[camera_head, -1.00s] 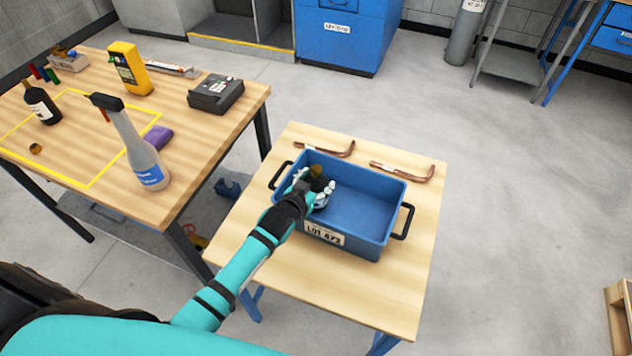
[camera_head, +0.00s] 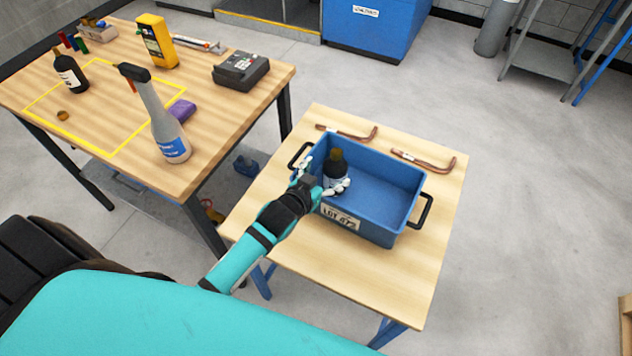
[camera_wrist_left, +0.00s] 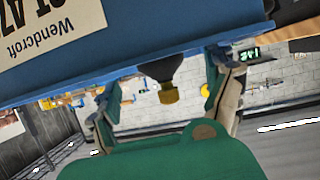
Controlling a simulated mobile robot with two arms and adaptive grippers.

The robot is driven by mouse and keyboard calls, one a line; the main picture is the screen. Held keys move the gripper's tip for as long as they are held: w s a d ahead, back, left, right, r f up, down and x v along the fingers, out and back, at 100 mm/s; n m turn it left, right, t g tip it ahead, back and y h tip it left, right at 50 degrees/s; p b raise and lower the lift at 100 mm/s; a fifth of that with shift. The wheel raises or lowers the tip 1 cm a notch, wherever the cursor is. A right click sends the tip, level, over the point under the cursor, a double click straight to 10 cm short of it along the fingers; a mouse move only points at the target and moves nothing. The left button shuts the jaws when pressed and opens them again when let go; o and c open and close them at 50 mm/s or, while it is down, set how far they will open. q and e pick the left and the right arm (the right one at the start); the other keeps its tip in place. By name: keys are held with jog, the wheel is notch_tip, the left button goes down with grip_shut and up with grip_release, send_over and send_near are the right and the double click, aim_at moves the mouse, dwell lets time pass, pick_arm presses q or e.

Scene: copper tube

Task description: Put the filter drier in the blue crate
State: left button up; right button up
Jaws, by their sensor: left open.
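The filter drier (camera_head: 337,170), dark with a brass-coloured top, stands roughly upright inside the left end of the blue crate (camera_head: 382,206). My left gripper (camera_head: 321,181) is open at the crate's front left wall, its pale fingers spread to either side of the drier. In the left wrist view the brass end of the drier (camera_wrist_left: 168,93) shows between the open fingers of my left gripper (camera_wrist_left: 165,105), below the crate wall (camera_wrist_left: 200,38). Whether a finger still touches the drier cannot be told. My right gripper is not in view.
The crate stands on a small wooden table (camera_head: 300,255) with two bent copper tubes (camera_head: 346,133) behind it. The left table (camera_head: 225,120) holds a spray bottle (camera_head: 165,125), a dark bottle (camera_head: 70,73), a yellow meter (camera_head: 157,42) and a black device (camera_head: 241,69). The small table's front is clear.

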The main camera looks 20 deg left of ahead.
pick_arm(q)
jog(key=v, duration=0.5)
jog(key=shift+s+r, duration=0.2)
jog(key=shift+s, duration=0.15)
jog(key=shift+f, duration=0.1)
